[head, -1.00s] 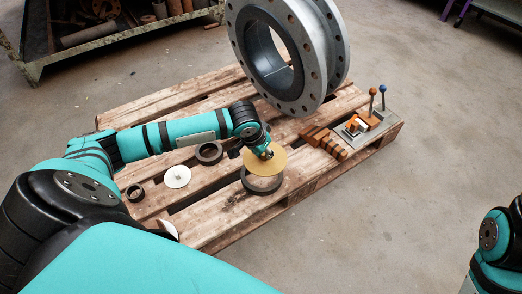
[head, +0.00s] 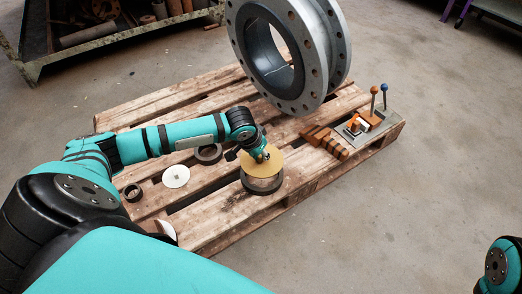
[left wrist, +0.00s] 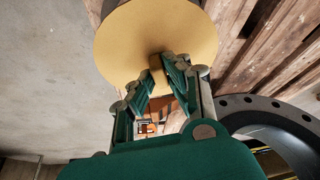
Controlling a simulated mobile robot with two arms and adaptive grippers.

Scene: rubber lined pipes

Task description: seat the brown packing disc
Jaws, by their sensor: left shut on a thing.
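The brown packing disc (head: 260,166) is flat and tan. My left gripper (head: 261,155) is shut on a small raised piece at the disc's middle and holds it from above. In the left wrist view, the disc (left wrist: 130,45) fills the upper middle, with the gripper fingers (left wrist: 157,70) closing at its centre. A dark ring (head: 262,191) lies on the pallet under the disc. The disc hides the ring's far side and looks raised above it; the exact gap is unclear. My right gripper is out of view.
A large grey flanged pipe (head: 325,85) stands behind on the wooden pallet (head: 225,213). Another dark ring (head: 208,153), a small ring (head: 133,193) and a white disc (head: 176,176) lie to the left. Orange-brown blocks (head: 325,142) and a lever fixture (head: 372,122) are at right.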

